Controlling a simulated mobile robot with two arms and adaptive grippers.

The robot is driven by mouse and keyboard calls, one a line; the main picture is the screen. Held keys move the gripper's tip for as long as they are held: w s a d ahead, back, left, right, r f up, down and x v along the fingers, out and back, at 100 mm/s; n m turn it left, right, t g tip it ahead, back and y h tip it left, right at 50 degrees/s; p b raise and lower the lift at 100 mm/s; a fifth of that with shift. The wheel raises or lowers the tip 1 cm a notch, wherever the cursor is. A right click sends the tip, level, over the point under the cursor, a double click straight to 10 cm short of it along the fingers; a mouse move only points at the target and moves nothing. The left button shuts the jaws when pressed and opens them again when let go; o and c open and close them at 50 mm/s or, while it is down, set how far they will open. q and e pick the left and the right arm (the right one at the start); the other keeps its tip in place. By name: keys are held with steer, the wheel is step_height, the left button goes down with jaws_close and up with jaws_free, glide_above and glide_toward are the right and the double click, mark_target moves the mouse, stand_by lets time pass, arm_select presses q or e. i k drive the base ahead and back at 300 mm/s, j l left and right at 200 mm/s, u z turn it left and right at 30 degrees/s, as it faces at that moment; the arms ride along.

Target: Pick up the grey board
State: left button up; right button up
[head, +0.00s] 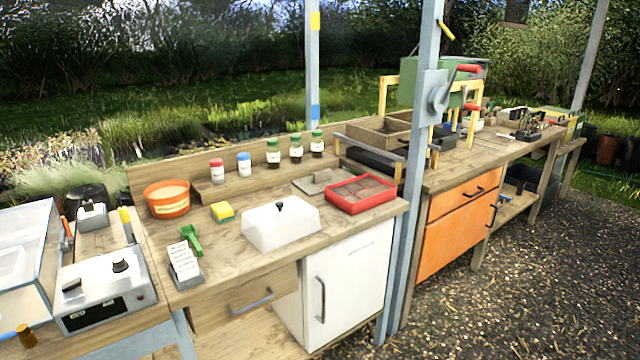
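A flat grey board (308,187) lies on the wooden bench top, right of its middle and behind the white lid. A small grey-brown block or handle (322,176) shows on top of it; I cannot tell whether it is part of the board. The red tray (336,205) lies close to the board's right front side; I cannot tell whether they touch. Neither of my grippers is in view.
A white lid with a black knob (281,224) stands in front of the board. Several jars (296,149) stand behind it on a raised ledge. A yellow-green sponge (222,212) and an orange bowl (168,208) are to the left. A grey-blue post (413,150) rises at the right.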

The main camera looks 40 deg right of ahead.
mark_target(313, 185)
steer(key=z, duration=1.4)
steer(key=i+l, duration=0.15)
steer(key=i, duration=0.5)
steer(key=z, duration=0.05)
